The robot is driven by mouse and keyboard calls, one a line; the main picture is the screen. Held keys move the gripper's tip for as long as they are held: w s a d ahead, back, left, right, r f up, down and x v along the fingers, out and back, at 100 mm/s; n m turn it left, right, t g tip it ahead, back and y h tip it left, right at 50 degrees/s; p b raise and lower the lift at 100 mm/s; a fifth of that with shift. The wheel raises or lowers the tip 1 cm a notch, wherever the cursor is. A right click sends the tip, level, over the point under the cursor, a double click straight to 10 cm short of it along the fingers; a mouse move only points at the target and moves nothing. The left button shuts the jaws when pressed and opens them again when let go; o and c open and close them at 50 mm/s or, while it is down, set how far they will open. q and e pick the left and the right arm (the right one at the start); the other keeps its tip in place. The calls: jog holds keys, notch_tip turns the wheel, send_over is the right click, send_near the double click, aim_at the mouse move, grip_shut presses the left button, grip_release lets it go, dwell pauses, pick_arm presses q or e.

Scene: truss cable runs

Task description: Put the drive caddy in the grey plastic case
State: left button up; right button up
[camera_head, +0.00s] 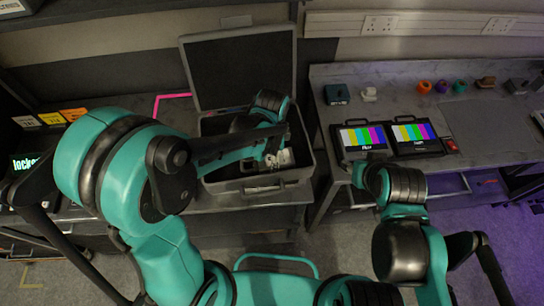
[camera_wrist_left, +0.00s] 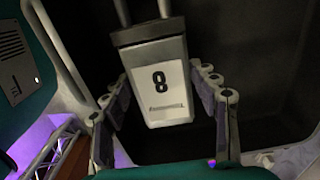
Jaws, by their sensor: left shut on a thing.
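The grey plastic case (camera_head: 247,185) stands on the bench with its lid (camera_head: 240,68) raised at the back. My left gripper (camera_head: 277,158) reaches down over the open case, and its fingers are partly hidden by my own arm in the head view. Whether the caddy touches the case floor cannot be told.
Two devices with colour-bar screens (camera_head: 366,138) lie on the right bench (camera_head: 330,112). Several small coloured items stand along its back. Orange and yellow cards (camera_head: 73,114) and a pink strip (camera_head: 172,96) are left of the case. A wall socket strip (camera_head: 420,24) runs behind.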

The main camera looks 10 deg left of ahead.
pick_arm(q)
jog(key=o, duration=1.3)
jog(key=shift+f, duration=0.15)
jog(key=shift+r, duration=0.35)
notch_tip(320, 180, up, 12)
jog(key=p, duration=0.3)
jog(key=shift+s+a+r+n+t, duration=0.45)
jog(key=shift+s+a+n+t, duration=0.8)
jog(key=shift+a+n, duration=1.1)
jog(key=shift+s+a+r+n+t, duration=0.4)
jog(key=shift+s+a+n+t, duration=0.85)
jog(key=shift+a+n, duration=1.05)
jog(key=shift+s+a+r+n+t, duration=0.45)
jog(key=shift+s+a+n+t, duration=0.75)
jog(key=shift+a+n, duration=1.1)
jog(key=shift+d+n, duration=0.35)
jog(key=shift+d, duration=0.05)
